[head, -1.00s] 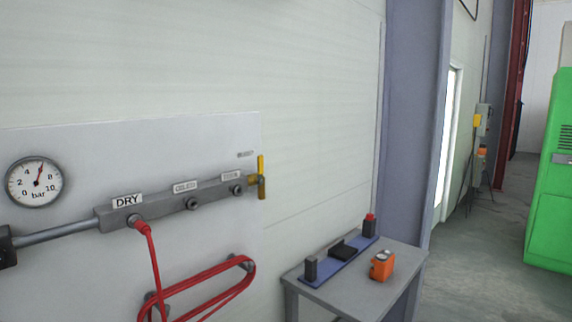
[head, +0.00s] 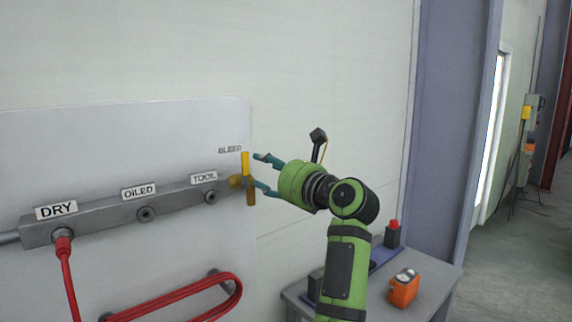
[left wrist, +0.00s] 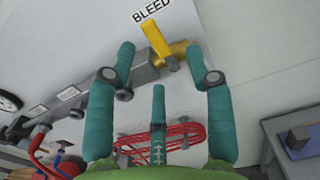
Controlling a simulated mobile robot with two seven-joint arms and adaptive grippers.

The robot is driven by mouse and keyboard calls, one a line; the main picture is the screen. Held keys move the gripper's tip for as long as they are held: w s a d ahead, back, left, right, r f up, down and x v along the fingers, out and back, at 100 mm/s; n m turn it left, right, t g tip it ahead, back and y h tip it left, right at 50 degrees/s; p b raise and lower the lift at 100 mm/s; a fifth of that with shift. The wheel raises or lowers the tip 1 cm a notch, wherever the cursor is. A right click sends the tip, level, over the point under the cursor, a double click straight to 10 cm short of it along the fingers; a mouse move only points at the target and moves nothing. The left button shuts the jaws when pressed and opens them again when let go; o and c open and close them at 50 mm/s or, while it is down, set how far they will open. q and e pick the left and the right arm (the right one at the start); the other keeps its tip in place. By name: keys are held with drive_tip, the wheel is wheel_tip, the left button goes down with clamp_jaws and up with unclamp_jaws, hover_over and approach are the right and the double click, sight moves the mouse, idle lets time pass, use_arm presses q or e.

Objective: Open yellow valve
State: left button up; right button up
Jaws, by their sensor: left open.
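The yellow valve (head: 245,163) sits at the right end of the grey manifold, under the BLEED label. Its handle stands upright, with a darker brass part below. My left gripper (head: 260,173) is open and points left at the valve from its right side, fingertips close to the handle. In the left wrist view the valve handle (left wrist: 156,38) shows beyond and between the spread teal fingers (left wrist: 160,52). I cannot tell whether a finger touches it. My right gripper is not in view.
The manifold (head: 175,203) carries DRY, OILED and TOOL ports. A red hose (head: 66,270) hangs from DRY, and a coiled red hose (head: 190,295) hangs below. A grey table (head: 440,285) with an orange device (head: 404,287) stands at the lower right.

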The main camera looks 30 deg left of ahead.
sight(244, 162)
use_arm(q)
drive_tip(key=p+x, duration=0.1)
drive_tip(key=x, duration=0.1)
drive_tip(key=p+x, duration=0.1)
drive_tip(key=x, duration=0.1)
drive_tip(key=s+p+x, duration=0.1)
drive_tip(key=x, duration=0.1)
drive_tip(key=shift+a+r+p, duration=0.3)
drive_tip(key=shift+a+p, duration=0.05)
drive_tip(key=shift+w+a+f, duration=0.1)
drive_tip(key=shift+w+a, duration=0.1)
clamp_jaws()
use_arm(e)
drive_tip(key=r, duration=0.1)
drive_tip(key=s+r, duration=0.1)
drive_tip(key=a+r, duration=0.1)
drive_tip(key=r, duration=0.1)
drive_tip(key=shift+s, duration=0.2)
